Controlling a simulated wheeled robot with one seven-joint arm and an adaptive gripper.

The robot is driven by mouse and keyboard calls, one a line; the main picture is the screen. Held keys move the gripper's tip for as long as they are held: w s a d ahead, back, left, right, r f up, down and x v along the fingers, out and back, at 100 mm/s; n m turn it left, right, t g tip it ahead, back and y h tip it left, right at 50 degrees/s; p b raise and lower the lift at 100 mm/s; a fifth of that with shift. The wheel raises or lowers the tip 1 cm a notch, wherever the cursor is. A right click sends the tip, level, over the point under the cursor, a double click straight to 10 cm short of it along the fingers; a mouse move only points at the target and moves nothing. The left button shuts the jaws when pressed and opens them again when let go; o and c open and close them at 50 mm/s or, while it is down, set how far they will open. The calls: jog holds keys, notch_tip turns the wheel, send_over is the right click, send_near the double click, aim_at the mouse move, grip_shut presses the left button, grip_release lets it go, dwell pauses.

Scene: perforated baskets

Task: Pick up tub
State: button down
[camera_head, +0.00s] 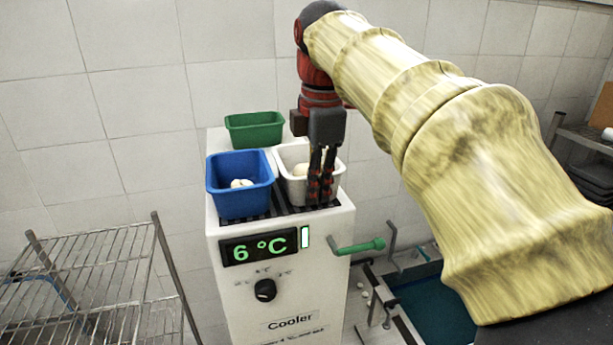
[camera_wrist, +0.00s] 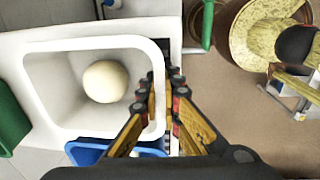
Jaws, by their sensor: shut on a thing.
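The white tub (camera_head: 296,191) stands on top of the cooler, at its right front, with a pale round ball (camera_head: 300,170) inside. In the wrist view the tub (camera_wrist: 50,84) is seen from above, with the ball (camera_wrist: 105,82) on its floor. My gripper (camera_head: 321,192) points down at the tub's right side. In the wrist view my gripper (camera_wrist: 162,84) is shut on the tub's right wall, with one finger inside and one outside. The tub looks upright; whether its base touches the cooler top is hidden.
A blue tub (camera_head: 240,203) with white round items stands left of the white tub. A green tub (camera_head: 254,138) stands behind. The cooler (camera_head: 285,285) has a green-handled lever (camera_head: 360,246) on its right. Wire racks (camera_head: 85,270) stand at left.

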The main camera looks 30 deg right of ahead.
dwell(0.3)
jog(key=shift+r+b, duration=0.3)
jog(key=shift+r, duration=0.65)
jog(key=s+d+r+p, duration=0.1)
jog(key=s+r, duration=1)
jog(key=s, duration=0.3)
jog(key=shift+p, duration=0.35)
